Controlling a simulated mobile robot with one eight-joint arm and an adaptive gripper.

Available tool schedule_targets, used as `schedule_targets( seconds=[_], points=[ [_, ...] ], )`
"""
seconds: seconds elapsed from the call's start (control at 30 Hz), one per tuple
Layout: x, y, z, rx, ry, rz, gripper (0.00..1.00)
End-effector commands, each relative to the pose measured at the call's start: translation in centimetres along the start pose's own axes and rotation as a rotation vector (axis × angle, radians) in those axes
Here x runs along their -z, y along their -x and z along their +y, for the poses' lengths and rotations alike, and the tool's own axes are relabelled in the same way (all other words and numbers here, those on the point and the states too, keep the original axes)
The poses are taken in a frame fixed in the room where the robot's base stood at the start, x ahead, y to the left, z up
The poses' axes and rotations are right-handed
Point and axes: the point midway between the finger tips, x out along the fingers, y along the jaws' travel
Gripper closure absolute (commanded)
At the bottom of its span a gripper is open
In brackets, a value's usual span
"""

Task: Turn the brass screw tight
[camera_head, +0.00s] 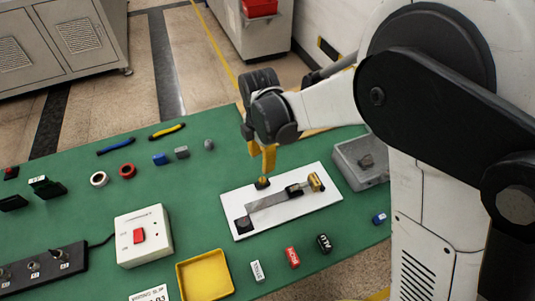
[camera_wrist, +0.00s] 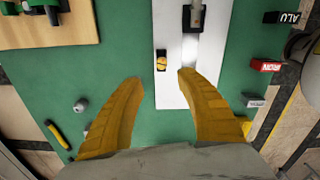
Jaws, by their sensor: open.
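The brass screw (camera_head: 262,182) sits in a small black block on the board, just below the fingertips. In the wrist view the brass screw (camera_wrist: 161,63) shows a dark mark across its top and lies just beyond the gap between the fingertips. I cannot tell the exact height of the fingertips above it.
A grey metal strip (camera_head: 268,202) runs along the board to a black holder and a brass block (camera_head: 315,182). Labelled blocks (camera_head: 292,257), a yellow tray (camera_head: 204,277) and a switch box (camera_head: 143,252) stand in front. A grey bin (camera_head: 349,158) is at right.

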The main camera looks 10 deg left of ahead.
Motion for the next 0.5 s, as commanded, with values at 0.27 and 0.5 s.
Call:
schedule_targets(
  seconds=[0.27, 0.5],
  points=[
    [-0.1, -5.6, 0.0, -0.001, -0.003, 0.0, 0.57],
    [-0.1, -9.2, 0.0, -0.002, -0.004, 0.0, 0.57]
  ],
)
